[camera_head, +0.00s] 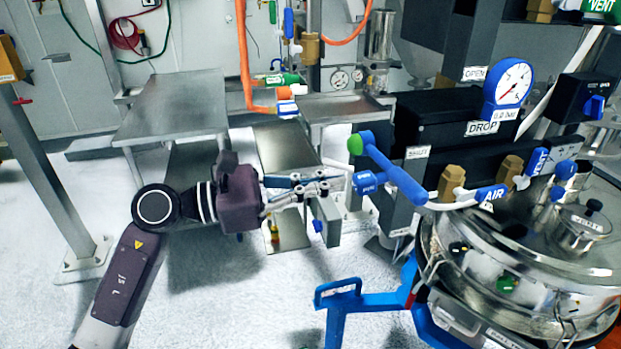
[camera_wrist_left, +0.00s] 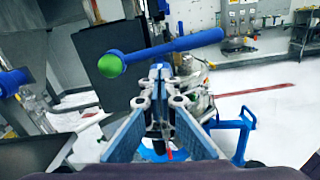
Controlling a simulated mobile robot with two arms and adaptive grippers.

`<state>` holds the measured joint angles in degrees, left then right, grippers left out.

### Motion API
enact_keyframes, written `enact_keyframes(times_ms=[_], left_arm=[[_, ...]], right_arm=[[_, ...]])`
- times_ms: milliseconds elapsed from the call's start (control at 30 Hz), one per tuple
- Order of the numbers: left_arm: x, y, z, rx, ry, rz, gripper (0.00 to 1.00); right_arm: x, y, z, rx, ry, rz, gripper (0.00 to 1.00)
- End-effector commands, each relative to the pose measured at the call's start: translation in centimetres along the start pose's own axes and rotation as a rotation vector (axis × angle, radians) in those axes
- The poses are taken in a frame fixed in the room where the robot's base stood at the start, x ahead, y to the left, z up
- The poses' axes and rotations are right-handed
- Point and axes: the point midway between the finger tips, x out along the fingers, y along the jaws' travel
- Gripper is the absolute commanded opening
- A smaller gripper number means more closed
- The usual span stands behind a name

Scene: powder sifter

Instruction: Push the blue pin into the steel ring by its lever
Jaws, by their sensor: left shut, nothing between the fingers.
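A blue lever bar (camera_head: 395,170) with a green end knob (camera_head: 355,145) stands at the front of the dark machine, right of centre in the head view. A blue labelled cylindrical piece (camera_head: 368,183), perhaps the blue pin, sits just below the knob. My left gripper (camera_head: 338,184) is shut and empty, its tips close to the left of that piece; I cannot tell if they touch. In the left wrist view the lever bar (camera_wrist_left: 170,48) crosses just beyond the fingertips (camera_wrist_left: 160,75), with the knob (camera_wrist_left: 110,66) to their left. I cannot make out the steel ring.
A round steel vessel (camera_head: 520,255) with clamps stands at the right, with a blue bracket (camera_head: 342,296) low beside it. A pressure gauge (camera_head: 508,85) rises above the machine. A steel table (camera_head: 175,100) stands behind my left arm. Open floor (camera_head: 235,310) lies in front.

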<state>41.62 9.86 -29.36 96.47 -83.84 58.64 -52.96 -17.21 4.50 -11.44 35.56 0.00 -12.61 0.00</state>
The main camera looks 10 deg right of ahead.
Motion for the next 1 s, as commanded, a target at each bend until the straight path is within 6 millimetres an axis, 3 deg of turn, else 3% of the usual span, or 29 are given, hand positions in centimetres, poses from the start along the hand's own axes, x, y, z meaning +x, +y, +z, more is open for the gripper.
enact_keyframes(times_ms=[200, 1000], left_arm=[[1.1, 0.0, 0.0, -0.002, 0.001, 0.0, 0.0], [1.9, 0.0, -0.1, 0.0, 0.001, 0.0, 0.0]], right_arm=[[-0.4, 0.1, 0.0, -0.001, 0.0, 0.001, 0.26], [0.0, 0.1, 0.1, -0.001, -0.001, 0.002, 0.26]])
